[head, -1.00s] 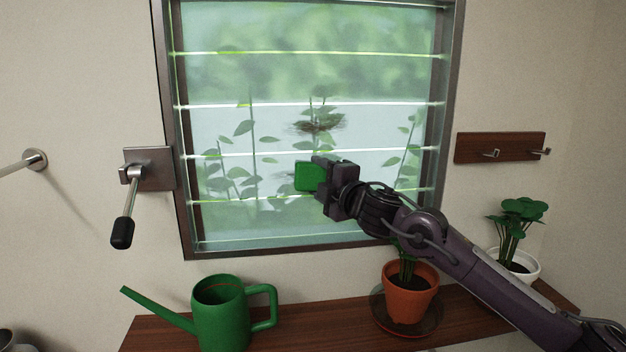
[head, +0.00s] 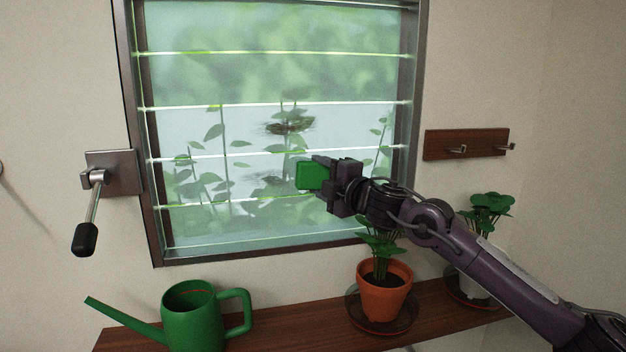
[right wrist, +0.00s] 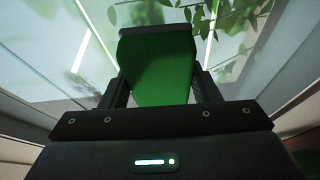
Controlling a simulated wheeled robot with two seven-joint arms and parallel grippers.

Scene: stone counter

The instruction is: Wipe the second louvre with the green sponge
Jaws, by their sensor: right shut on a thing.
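My right gripper (head: 326,172) is shut on the green sponge (head: 308,175), in front of the lower right of the louvred window. The sponge also shows between the fingers in the right wrist view (right wrist: 157,72). The second louvre from the bottom (head: 225,178) is a pale glass slat with a dark smudge (head: 272,180) just left of the sponge. The louvre above it (head: 200,128) has a larger brown smudge (head: 290,127). I cannot tell whether the sponge touches the glass. My left gripper is not in view.
A crank handle (head: 88,215) hangs left of the window frame (head: 133,130). On the wooden shelf (head: 262,333) below stand a green watering can (head: 192,318) and a terracotta potted plant (head: 384,295). Another plant (head: 488,207) and a hook rail (head: 465,143) are at the right.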

